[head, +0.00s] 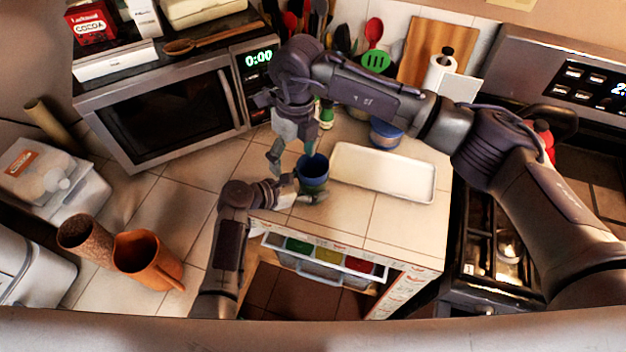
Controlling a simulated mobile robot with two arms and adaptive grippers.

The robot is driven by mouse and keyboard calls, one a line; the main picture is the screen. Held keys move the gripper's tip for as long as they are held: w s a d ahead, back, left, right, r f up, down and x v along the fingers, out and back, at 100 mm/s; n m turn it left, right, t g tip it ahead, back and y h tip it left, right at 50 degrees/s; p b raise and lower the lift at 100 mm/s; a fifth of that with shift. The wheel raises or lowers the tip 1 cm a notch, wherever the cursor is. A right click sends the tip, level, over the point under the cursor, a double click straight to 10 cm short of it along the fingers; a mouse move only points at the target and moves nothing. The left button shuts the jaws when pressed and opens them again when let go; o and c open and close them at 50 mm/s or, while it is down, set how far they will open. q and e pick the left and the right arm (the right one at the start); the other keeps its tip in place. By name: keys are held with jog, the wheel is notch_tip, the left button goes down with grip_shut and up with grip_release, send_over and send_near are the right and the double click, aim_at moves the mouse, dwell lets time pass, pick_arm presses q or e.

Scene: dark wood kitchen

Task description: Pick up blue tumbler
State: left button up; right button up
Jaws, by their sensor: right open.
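The blue tumbler (313,181) stands upright on the tiled counter near its front edge, left of the white tray. My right gripper (291,153) is open and points down, just behind and left of the tumbler's rim, with nothing between its fingers. My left gripper (312,194) is low at the front left of the tumbler, very close to its base. The tumbler partly hides the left fingers, so I cannot tell whether they grip it.
The white tray (384,173) lies right of the tumbler, with a blue container (385,136) behind it. The microwave (175,108) stands at the back left. An orange pitcher (146,262) and a brown vase (86,240) stand at the left. An open drawer (318,258) is below the counter.

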jog(key=shift+o, duration=1.2)
jog(key=s+a+n+g+y, duration=0.1)
jog(key=s+a+n+g, duration=0.1)
jog(key=s+a, duration=0.6)
jog(key=shift+s+a+f+n+g+y, duration=0.15)
jog(key=shift+s+f+n+g+y, duration=0.2)
jog(key=shift+s, duration=0.4)
pick_arm(q)
jog(key=shift+a, duration=0.2)
jog(key=shift+d, duration=0.1)
pick_arm(e)
jog(key=s+a+r+m+g+y, duration=0.5)
jog(key=s+a+r+y, duration=0.3)
jog(key=y, duration=0.4)
pick_arm(q)
jog(key=shift+d, duration=0.1)
pick_arm(e)
jog(key=w+d+m+t+y, duration=0.4)
jog(key=m+t+y, duration=0.15)
jog(key=m, duration=0.25)
jog(key=m+t+h, duration=1.1)
jog(key=m+t, duration=0.7)
jog(key=m, duration=1)
send_near(323, 177)
jog(key=shift+n, duration=0.25)
jog(key=x, duration=0.7)
jog(key=shift+w+a, duration=0.25)
jog(key=shift+x, duration=3.1)
jog(key=shift+s+a, duration=0.1)
jog(key=shift+c, duration=0.2)
